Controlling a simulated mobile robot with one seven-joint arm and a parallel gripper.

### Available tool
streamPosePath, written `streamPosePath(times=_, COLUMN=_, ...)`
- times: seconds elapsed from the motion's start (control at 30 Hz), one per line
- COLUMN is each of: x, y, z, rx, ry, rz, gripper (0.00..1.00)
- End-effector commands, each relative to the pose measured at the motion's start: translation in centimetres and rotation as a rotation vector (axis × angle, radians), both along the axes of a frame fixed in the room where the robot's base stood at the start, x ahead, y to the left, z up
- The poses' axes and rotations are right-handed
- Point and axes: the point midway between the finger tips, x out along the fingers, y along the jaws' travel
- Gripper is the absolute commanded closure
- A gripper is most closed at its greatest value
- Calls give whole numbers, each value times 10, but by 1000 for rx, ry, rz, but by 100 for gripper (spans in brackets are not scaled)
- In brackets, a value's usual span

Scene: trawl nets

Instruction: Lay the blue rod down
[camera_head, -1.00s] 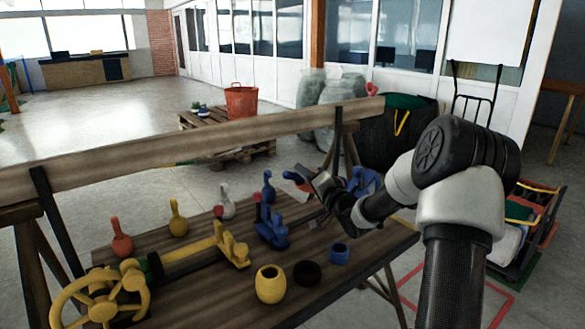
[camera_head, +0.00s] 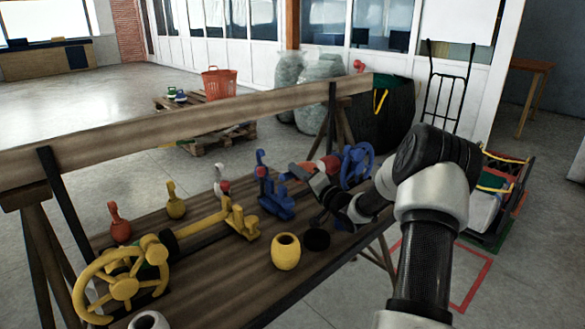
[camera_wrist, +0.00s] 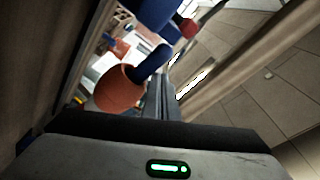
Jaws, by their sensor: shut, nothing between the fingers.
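A blue bracket (camera_head: 275,202) stands on the plank table, with a blue upright piece (camera_head: 261,160) behind it. A blue handwheel (camera_head: 357,166) is to its right. A blue rod between bracket and wheel is not clearly visible; my arm covers that stretch. In the wrist view, a thick blue bar (camera_wrist: 155,13) and an orange bulb with a blue neck (camera_wrist: 119,90) lie ahead of the gripper; which blue part is the rod, I cannot tell.
A yellow bracket (camera_head: 238,222) with a rod and yellow wheel (camera_head: 123,288) stands left. A long beam (camera_head: 200,122) crosses the back.

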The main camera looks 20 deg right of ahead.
Motion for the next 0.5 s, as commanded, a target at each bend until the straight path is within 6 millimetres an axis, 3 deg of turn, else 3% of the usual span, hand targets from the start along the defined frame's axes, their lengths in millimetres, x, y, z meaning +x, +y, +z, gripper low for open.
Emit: streamPosePath(times=0.5, x=0, y=-6, z=-8, rx=-1, ry=0, rz=0, gripper=100)
